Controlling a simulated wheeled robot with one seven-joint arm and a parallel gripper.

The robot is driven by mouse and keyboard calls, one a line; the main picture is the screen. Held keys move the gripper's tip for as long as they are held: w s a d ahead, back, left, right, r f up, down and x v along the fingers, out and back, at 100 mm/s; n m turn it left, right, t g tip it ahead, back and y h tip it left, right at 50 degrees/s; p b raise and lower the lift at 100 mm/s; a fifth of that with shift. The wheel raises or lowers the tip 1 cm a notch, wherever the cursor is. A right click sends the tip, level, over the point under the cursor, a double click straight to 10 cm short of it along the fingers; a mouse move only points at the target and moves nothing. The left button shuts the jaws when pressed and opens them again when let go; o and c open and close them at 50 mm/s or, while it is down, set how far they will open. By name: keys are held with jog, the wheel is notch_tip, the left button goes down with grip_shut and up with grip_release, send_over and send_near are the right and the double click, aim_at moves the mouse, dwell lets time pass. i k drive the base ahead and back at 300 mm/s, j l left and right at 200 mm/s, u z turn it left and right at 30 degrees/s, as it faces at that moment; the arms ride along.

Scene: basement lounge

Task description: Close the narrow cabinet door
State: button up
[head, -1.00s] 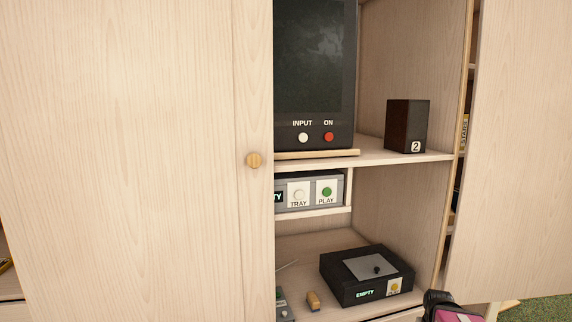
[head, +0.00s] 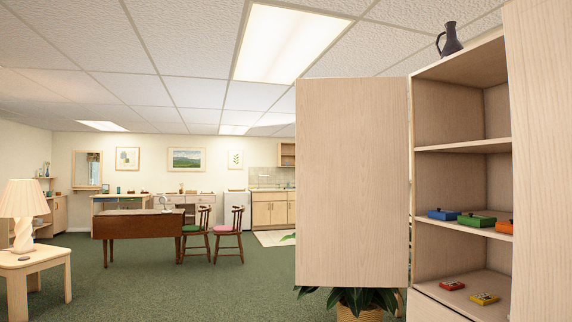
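A tall cabinet (head: 465,148) of pale wood stands at the right in the head view, with open shelves inside. A flat pale wood door (head: 351,185) stands wide open at its left side, swung out from the opening. Another pale wood panel (head: 541,160) stands at the right edge and hides part of the cabinet. I cannot tell for sure which of these is the narrow door. My gripper is not in view.
Blue, green and orange boxes (head: 477,221) sit on a shelf, with red and yellow items (head: 467,292) below. A potted plant (head: 358,303) stands under the open door. A lamp table (head: 38,262) is at the left. Green carpet (head: 175,285) between is clear.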

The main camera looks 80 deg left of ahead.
aim_at(352, 162)
jog(key=u, duration=2)
jog(key=i+j+u, duration=0.15)
jog(key=u, duration=0.3)
jog(key=i+j+u, duration=0.15)
jog(key=u, duration=0.3)
jog(key=i+u, duration=0.2)
jog(key=u, duration=0.25)
jog(key=i, duration=5.3)
jog(key=i+z, duration=0.2)
jog(key=z, duration=0.25)
jog(key=i+j+z, duration=0.15)
jog(key=z, duration=0.25)
jog(key=i+j+z, duration=0.15)
jog(key=z, duration=3.5)
